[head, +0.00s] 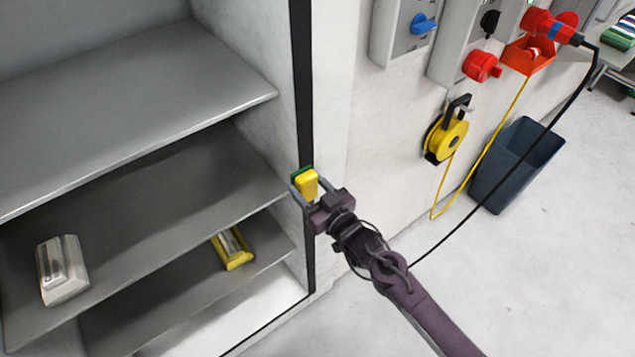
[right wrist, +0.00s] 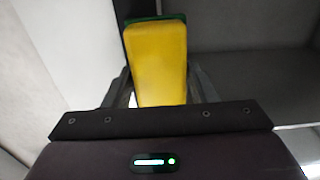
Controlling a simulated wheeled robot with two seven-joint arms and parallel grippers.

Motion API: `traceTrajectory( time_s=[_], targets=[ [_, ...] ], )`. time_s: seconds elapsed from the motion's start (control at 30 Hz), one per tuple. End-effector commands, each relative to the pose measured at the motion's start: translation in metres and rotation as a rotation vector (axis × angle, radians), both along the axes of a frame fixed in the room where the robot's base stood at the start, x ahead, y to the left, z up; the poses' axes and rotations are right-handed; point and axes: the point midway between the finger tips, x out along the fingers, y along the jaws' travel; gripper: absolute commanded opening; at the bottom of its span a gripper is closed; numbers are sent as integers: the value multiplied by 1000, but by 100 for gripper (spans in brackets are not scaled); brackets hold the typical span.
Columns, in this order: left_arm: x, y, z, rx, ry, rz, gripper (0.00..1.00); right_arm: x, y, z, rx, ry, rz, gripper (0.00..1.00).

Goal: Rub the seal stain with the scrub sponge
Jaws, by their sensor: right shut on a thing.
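The scrub sponge (head: 307,186), yellow with a green side, is held in my right gripper (head: 306,189). In the right wrist view the sponge (right wrist: 160,62) sits upright between the two fingers (right wrist: 161,88), its green edge on the far side. In the head view, the sponge's green side faces the black seal strip (head: 302,80) on the cabinet's front edge and overlaps it. I cannot tell whether it touches the seal. No stain can be made out on the visible seal; the part behind the sponge is hidden. My left gripper is not in view.
The open cabinet has grey shelves (head: 130,110); a pale device (head: 62,270) and a yellow-framed device (head: 232,249) lie on lower ones. Right of the seal are a yellow cable reel (head: 446,138), hanging cables, red plugs (head: 482,66) and a dark bin (head: 515,165).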

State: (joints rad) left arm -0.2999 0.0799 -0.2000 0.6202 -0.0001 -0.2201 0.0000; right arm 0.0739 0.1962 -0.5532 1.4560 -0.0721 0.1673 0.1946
Motion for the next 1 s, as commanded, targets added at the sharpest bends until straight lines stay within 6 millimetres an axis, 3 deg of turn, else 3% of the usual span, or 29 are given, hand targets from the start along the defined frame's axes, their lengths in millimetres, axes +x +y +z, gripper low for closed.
traceTrajectory(
  time_s=[0.3, 1.0],
  targets=[
    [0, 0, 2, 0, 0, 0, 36, -2, 3, 4, 5, -5, 6, 34],
    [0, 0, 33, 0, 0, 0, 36, -49, -34, 2, 2, -2, 3, 34]
  ],
)
